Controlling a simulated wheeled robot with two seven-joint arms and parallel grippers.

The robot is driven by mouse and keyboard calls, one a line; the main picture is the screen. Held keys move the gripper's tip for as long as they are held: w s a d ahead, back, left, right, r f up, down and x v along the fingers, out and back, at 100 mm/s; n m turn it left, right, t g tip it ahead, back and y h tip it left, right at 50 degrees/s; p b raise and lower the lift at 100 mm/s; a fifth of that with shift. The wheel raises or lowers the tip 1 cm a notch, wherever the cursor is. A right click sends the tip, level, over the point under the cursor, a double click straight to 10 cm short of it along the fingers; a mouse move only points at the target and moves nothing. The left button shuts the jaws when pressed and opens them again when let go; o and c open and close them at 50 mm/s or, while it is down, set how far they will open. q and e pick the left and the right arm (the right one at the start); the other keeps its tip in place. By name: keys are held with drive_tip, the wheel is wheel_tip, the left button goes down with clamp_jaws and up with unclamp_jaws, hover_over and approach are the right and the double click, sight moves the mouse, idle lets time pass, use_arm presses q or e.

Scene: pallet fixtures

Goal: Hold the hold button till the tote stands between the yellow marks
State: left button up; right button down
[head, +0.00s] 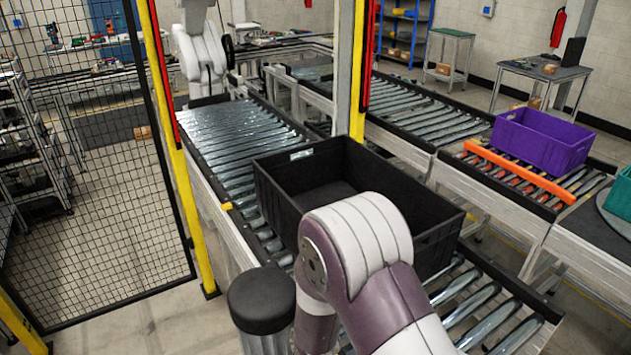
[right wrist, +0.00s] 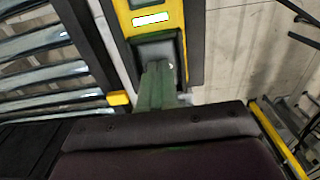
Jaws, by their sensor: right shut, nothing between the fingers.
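The black tote (head: 283,205) stands upright and empty on the roller conveyor (head: 230,140). A yellow mark (head: 227,206) sits on the conveyor's left rail, beside the tote's far end; I see no second mark, and my arm covers part of the near side. The mark also appears in the right wrist view (right wrist: 119,98). There my right gripper (right wrist: 158,80) is shut and empty, its greenish fingers against or just in front of the dark button (right wrist: 153,49) on a yellow box (right wrist: 120,20). I cannot tell whether the button is pressed in. My left gripper is out of view.
Yellow posts (head: 186,190) and a mesh fence (head: 90,130) stand left of the conveyor. A black-capped cylinder (head: 262,300) is in the front. A purple crate (head: 541,138) and an orange bar (head: 520,172) are on the right-hand conveyor. Rollers beyond the tote are clear.

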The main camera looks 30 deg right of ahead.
wheel_tip(320, 180, up, 7)
drive_tip(key=p, duration=0.7)
drive_tip(key=shift+s, duration=0.1)
drive_tip(key=shift+w+d+r+m+t+b, duration=0.15)
drive_tip(key=shift+r+t+b, duration=0.35)
drive_tip(key=shift+b, duration=1.9)
drive_tip(key=shift+w+d+r+m+t+b, duration=0.2)
drive_tip(key=shift+r+b, duration=0.5)
drive_tip(key=shift+b, duration=1.7)
drive_tip(key=shift+s+a, duration=0.1)
drive_tip(key=shift+a, duration=0.05)
